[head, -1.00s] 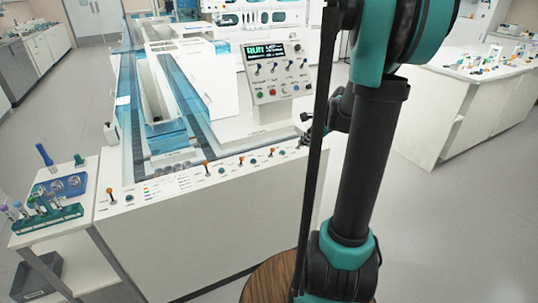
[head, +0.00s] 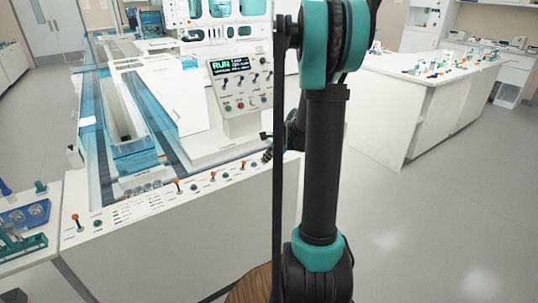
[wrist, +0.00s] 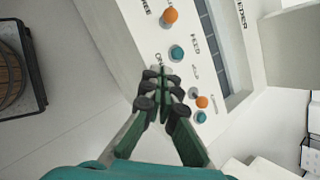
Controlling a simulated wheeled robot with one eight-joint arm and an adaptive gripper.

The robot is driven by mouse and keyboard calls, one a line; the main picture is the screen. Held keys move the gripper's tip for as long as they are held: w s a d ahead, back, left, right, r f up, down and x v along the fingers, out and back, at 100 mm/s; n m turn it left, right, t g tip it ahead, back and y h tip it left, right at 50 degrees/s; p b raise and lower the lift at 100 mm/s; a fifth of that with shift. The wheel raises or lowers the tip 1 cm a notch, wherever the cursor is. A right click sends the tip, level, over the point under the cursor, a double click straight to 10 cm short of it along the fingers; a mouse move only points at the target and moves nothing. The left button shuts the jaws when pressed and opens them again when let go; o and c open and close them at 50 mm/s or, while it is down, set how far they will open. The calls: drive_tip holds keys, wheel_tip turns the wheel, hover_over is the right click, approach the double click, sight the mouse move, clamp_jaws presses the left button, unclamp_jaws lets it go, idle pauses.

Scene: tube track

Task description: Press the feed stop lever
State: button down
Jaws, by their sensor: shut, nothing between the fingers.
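The console's front ledge (head: 150,205) carries a row of small levers with orange knobs. In the wrist view one orange-knobbed lever (wrist: 171,15) is at the top, and another lever (wrist: 202,101) is right of my fingertips. Small rotated labels lie beside them, one seeming to read "FEED"; I cannot tell for sure which lever is the feed stop. My gripper (wrist: 160,88) is shut and empty, its dark green fingers over the panel edge between these levers. In the head view my gripper (head: 267,154) is small and dark, near the ledge's right end.
Teal buttons (wrist: 177,52) sit between the levers. A display panel (head: 240,85) reading RUN stands behind the ledge. A blue-railed track (head: 88,150) runs at the left. A white bench (head: 425,95) stands at the right, with clear floor before it.

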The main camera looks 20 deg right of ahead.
drive_tip(key=x, duration=0.4)
drive_tip(key=shift+w+f, duration=0.1)
drive_tip(key=shift+f, duration=0.05)
drive_tip(key=shift+w+a+r, duration=0.1)
drive_tip(key=shift+a+r, duration=0.15)
drive_tip(key=shift+a, duration=0.35)
drive_tip(key=shift+w+a+r, duration=0.1)
drive_tip(key=shift+a+r, duration=0.15)
drive_tip(key=shift+a, duration=0.4)
drive_tip(key=shift+w+a+r, duration=0.15)
drive_tip(key=shift+w+a, duration=0.05)
drive_tip(key=shift+a, duration=0.4)
drive_tip(key=shift+w+a+r+g+h, duration=0.1)
drive_tip(key=shift+w+r+g+h, duration=0.15)
drive_tip(key=shift+g, duration=0.3)
drive_tip(key=shift+w+a+r+g+h, duration=0.15)
drive_tip(key=shift+w+g, duration=0.15)
drive_tip(key=shift+g, duration=0.25)
drive_tip(key=shift+w, duration=0.1)
drive_tip(key=shift+w+a+r+g+h, duration=0.15)
drive_tip(key=shift+w+g+h, duration=0.15)
drive_tip(key=shift+g, duration=0.3)
drive_tip(key=shift+w+a+r+g+h, duration=0.1)
drive_tip(key=shift+w+r+g+h, duration=0.1)
drive_tip(key=shift+w+g, duration=0.35)
drive_tip(key=shift+w+a, duration=0.1)
drive_tip(key=shift+w, duration=0.2)
drive_tip(key=shift+r, duration=0.1)
